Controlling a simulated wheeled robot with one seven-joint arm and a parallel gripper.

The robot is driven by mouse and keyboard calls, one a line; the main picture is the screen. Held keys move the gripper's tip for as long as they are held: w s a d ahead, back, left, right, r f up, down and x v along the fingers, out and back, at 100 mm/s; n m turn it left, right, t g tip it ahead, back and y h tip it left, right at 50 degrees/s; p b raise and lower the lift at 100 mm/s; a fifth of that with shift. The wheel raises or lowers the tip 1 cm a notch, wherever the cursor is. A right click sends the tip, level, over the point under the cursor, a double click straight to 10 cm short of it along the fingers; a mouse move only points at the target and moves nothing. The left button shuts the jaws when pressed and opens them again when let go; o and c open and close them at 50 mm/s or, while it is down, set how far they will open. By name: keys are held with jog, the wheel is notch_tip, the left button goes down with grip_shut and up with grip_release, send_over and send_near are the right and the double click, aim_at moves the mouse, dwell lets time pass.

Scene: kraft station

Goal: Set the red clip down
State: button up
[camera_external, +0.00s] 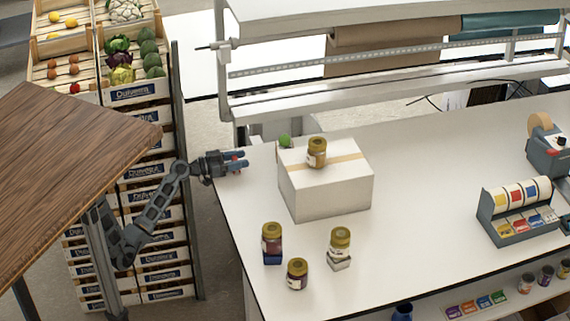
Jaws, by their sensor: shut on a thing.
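My gripper (240,160) is at the left edge of the white table (430,180), to the left of the white box. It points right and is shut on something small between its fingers. Small reddish and bluish patches show at the fingers. The red clip cannot be made out clearly at this size, so its shape and tilt are hidden. I cannot tell whether the gripper or what it holds touches the tabletop.
A white box (325,193) with a jar (317,152) on top stands right of my gripper; a green item (284,141) is behind it. Several jars stand in front. A card rack (517,212) and tape dispenser (546,150) are at right. The table's middle is clear.

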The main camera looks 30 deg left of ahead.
jog(key=shift+w+d+f, duration=0.1)
jog(key=shift+f, duration=0.15)
jog(key=o, duration=1)
jog(key=b+v, duration=0.2)
jog(key=v, duration=1)
jog(key=shift+r, duration=0.2)
